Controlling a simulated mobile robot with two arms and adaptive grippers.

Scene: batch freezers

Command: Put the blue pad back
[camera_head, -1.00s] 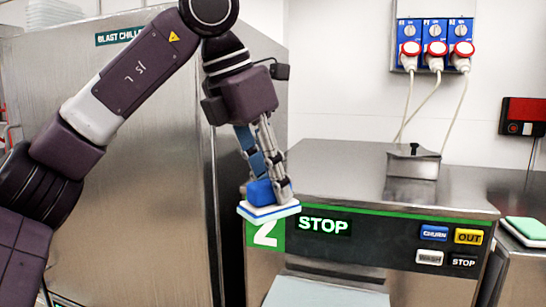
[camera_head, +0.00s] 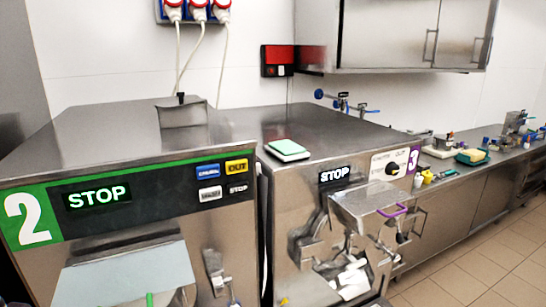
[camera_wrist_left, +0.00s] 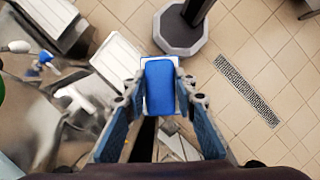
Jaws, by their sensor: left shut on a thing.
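The blue pad (camera_wrist_left: 160,86), a blue block on a white base, is between the fingers of my left gripper (camera_wrist_left: 158,98) in the left wrist view. The gripper is shut on it and holds it above the tiled floor. Neither gripper shows in the head view now. A green-topped white pad (camera_head: 287,149) lies on top of machine 3 (camera_head: 345,125) in the head view.
Machine 2 (camera_head: 105,128) stands at the left with a lidded metal box (camera_head: 182,112) on top. A long counter (camera_head: 470,170) at the right carries bottles, sponges and small items. The tiled floor (camera_head: 490,255) at the lower right is clear. A drain grate (camera_wrist_left: 245,90) lies in the floor.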

